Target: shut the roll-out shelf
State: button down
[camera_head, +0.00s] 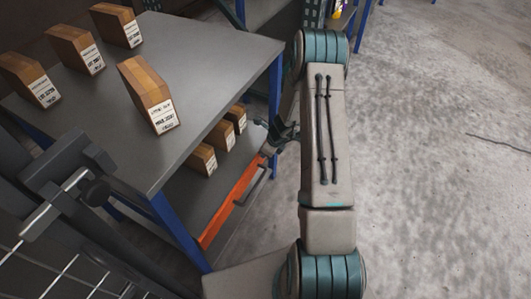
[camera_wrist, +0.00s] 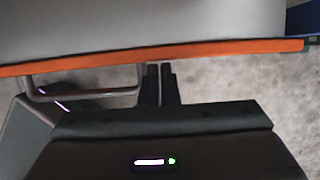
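The roll-out shelf (camera_head: 207,205) is a grey board low under the table top, with an orange front strip (camera_head: 232,200) and a grey bar handle (camera_head: 254,184). Its surface shows past the table top's edge, so it appears at least partly out. In the wrist view the orange strip (camera_wrist: 200,50) runs across the picture, with the handle (camera_wrist: 85,93) below it at left. My gripper (camera_wrist: 161,70) has its two fingers close together with nothing seen between them, just right of the handle. In the head view my gripper (camera_head: 274,130) is near the strip's far end, partly hidden by my arm.
The grey table (camera_head: 205,55) on blue legs bears several brown cartons (camera_head: 148,93). Three smaller cartons (camera_head: 203,159) sit at the shelf's level. Blue-framed racking (camera_head: 262,12) stands behind. The concrete floor (camera_head: 440,160) at right is open.

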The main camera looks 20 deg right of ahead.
jog(key=shift+w+a, duration=0.1)
jog(key=shift+a, duration=0.2)
jog(key=s+d+r+p, duration=0.2)
jog(key=s+d+r, duration=0.4)
jog(key=r, duration=0.3)
jog(key=s+a+r+n+p, duration=0.25)
jog(key=a+r+n, duration=0.2)
jog(key=r, duration=0.55)
jog(key=s+a+r+n+p, duration=0.25)
jog(key=r+n+p, duration=0.2)
jog(key=r, duration=0.45)
jog(key=s+a+r+n+p, duration=0.2)
jog(key=a+r+n, duration=0.25)
jog(key=r, duration=0.55)
jog(key=s+a+r+n+h+p, duration=0.1)
jog(key=s+r+n+h+p, duration=0.2)
jog(key=s+r+n+p, duration=0.6)
jog(key=s+r+n, duration=0.4)
jog(key=s+r, duration=0.2)
jog(key=r, duration=0.3)
jog(key=shift+s+n, duration=0.25)
jog(key=shift+n, duration=0.1)
jog(key=shift+a+r, duration=0.1)
